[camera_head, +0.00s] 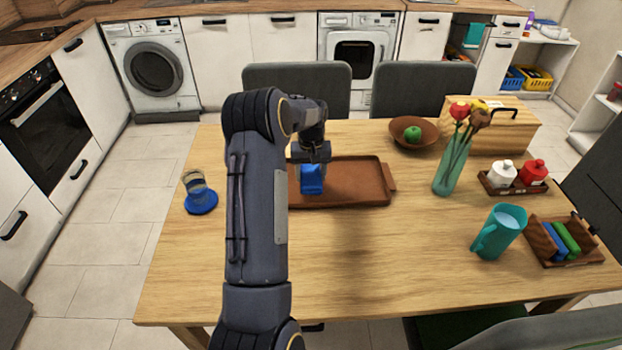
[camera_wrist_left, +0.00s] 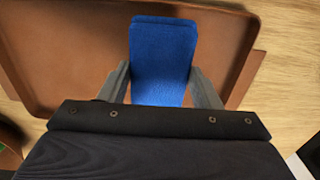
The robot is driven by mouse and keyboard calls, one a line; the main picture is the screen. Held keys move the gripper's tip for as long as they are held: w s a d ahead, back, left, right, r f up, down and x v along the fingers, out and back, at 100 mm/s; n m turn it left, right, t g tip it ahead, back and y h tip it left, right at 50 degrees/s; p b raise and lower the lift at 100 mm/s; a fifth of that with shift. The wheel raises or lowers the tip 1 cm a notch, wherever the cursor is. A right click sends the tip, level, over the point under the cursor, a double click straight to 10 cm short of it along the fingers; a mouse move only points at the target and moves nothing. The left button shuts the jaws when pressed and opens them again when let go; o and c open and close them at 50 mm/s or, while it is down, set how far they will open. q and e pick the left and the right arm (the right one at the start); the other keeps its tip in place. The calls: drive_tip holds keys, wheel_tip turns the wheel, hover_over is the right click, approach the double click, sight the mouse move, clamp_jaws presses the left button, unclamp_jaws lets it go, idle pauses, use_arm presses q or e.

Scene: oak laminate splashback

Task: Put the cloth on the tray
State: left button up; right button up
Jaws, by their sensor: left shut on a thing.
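The blue cloth (camera_head: 312,180) is in my left gripper (camera_head: 312,164), over the left part of the brown tray (camera_head: 350,184) in the head view. In the left wrist view the folded cloth (camera_wrist_left: 162,55) sits between the two grey fingers of my left gripper (camera_wrist_left: 165,88), which is shut on it. The tray (camera_wrist_left: 60,50) lies behind and below the cloth there. I cannot tell whether the cloth touches the tray. My left arm hides the tray's left end in the head view. My right gripper is not in view.
A glass on a blue coaster (camera_head: 200,202) stands at the left. A bowl with a green apple (camera_head: 413,134), a vase of flowers (camera_head: 453,165), a teal pitcher (camera_head: 498,232), a bottle rack (camera_head: 515,185) and a wooden holder (camera_head: 565,242) stand at the right. The front middle of the table is clear.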

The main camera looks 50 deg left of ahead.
sight(311, 181)
use_arm(q)
drive_tip(key=shift+w+a+f, duration=0.2)
drive_tip(key=shift+a+f, duration=0.05)
drive_tip(key=shift+f, duration=0.2)
drive_tip(key=shift+w+a+f, duration=0.1)
drive_tip(key=shift+f, duration=1.55)
drive_tip(key=shift+f, duration=0.15)
drive_tip(key=o, duration=1)
